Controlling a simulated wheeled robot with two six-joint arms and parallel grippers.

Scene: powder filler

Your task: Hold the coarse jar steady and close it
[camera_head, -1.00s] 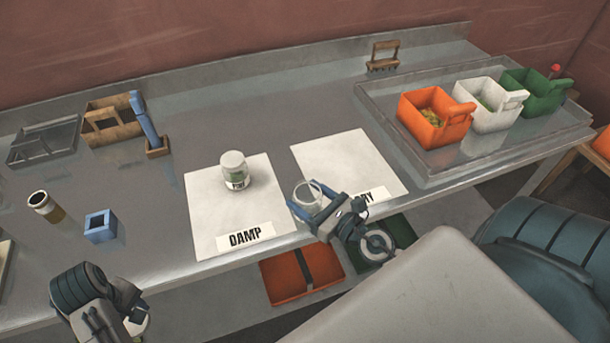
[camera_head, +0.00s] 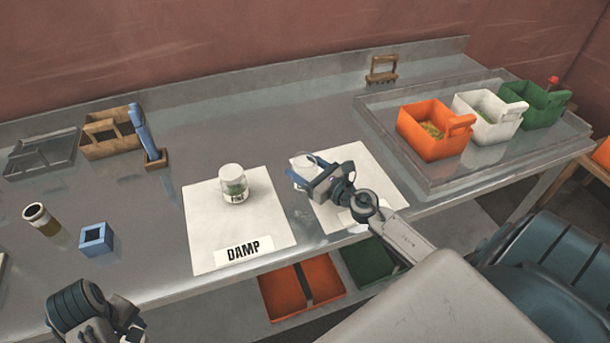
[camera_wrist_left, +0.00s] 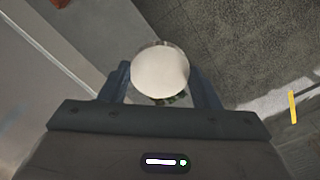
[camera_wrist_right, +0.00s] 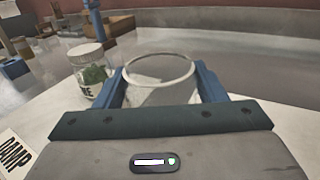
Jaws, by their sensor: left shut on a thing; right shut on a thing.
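My right gripper (camera_head: 314,174) is shut on a clear, open-topped glass jar (camera_wrist_right: 160,82) over the right white mat (camera_head: 371,165). The jar has no lid and I see no contents or label on it. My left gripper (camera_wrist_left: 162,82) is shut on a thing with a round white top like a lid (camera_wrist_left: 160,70). A little clear, greenish body shows below that top, mostly hidden by the jaws. In the head view the left arm is low, in front of the bench edge. A white-lidded jar marked FINE (camera_head: 233,184), with green contents, stands upright on the mat labelled DAMP (camera_head: 215,230).
A clear tray (camera_head: 430,172) at right holds orange (camera_head: 437,145), white (camera_head: 488,128) and green (camera_head: 543,112) bins. A blue square holder (camera_head: 97,240), an amber vial (camera_head: 41,219) and a wooden rack (camera_head: 95,150) are at left.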

